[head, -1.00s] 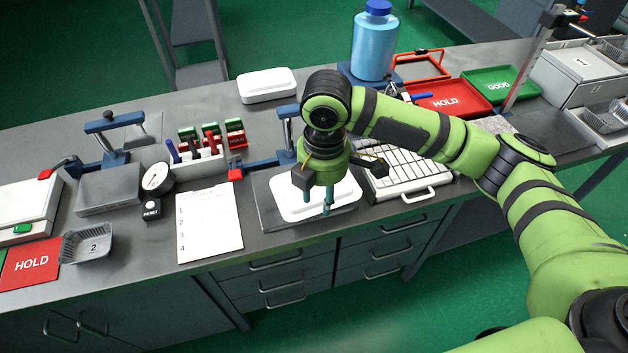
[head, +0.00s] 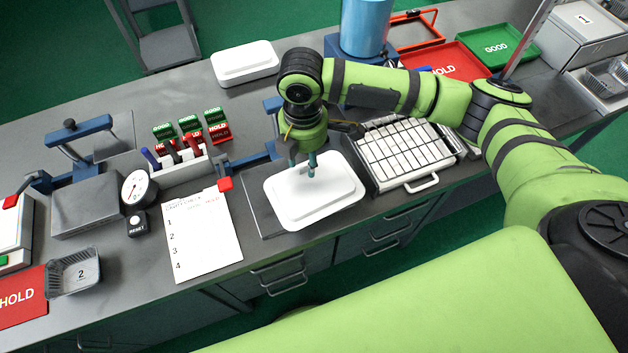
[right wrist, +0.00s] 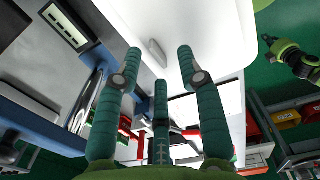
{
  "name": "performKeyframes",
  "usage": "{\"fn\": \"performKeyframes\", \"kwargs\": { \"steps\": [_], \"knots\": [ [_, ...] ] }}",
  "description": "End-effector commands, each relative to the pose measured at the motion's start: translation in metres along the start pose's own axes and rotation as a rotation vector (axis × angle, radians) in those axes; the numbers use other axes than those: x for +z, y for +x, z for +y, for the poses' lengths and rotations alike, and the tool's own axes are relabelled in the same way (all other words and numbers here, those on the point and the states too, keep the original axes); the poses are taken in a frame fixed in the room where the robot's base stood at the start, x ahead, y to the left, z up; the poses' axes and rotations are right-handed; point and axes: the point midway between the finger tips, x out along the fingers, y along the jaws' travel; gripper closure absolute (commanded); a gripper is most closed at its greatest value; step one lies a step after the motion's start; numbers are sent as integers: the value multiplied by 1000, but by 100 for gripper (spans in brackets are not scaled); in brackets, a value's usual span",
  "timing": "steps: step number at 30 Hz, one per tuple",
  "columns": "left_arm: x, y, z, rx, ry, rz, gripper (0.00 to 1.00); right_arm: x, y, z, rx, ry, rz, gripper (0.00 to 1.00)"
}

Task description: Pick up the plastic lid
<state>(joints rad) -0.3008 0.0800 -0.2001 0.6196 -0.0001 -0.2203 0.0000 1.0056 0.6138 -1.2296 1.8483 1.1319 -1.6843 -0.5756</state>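A white rounded-rectangle plastic lid (head: 318,200) lies on a dark grey plate (head: 258,207) near the bench's front edge. My right gripper (head: 303,165) is above the lid's back part, fingers pointing down. In the right wrist view, its three teal fingers (right wrist: 160,68) are spread apart with nothing held between them. A white surface (right wrist: 215,40), seemingly the lid, fills much of that view, with a small raised white piece (right wrist: 157,53) between the fingers. I cannot tell whether the fingertips touch the lid. My left gripper is not in view.
A second white lid-like piece (head: 246,65) lies at the bench's back. A blue clamp (head: 262,155) stands left of the lid, and a slatted white tray (head: 405,155) right of it. A paper sheet (head: 200,235), dial gauge (head: 138,188) and pen rack (head: 180,170) are farther left.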

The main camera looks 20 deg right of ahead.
Motion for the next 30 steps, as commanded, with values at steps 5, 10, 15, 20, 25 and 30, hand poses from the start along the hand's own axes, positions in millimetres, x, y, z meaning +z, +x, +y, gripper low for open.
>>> {"fn": "performKeyframes", "kwargs": {
  "steps": [5,10,15,20,25,30],
  "knots": [
    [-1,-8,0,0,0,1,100,0,20,0,1,1,0,61],
    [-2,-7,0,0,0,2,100,0,24,0,2,0,0,61],
    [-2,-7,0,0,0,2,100,0,24,0,2,0,0,85],
    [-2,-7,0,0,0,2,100,0,23,0,2,0,0,100],
    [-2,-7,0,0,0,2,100,0,23,0,2,0,0,100],
    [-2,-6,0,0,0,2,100,0,22,0,3,0,0,100]
  ]
}}
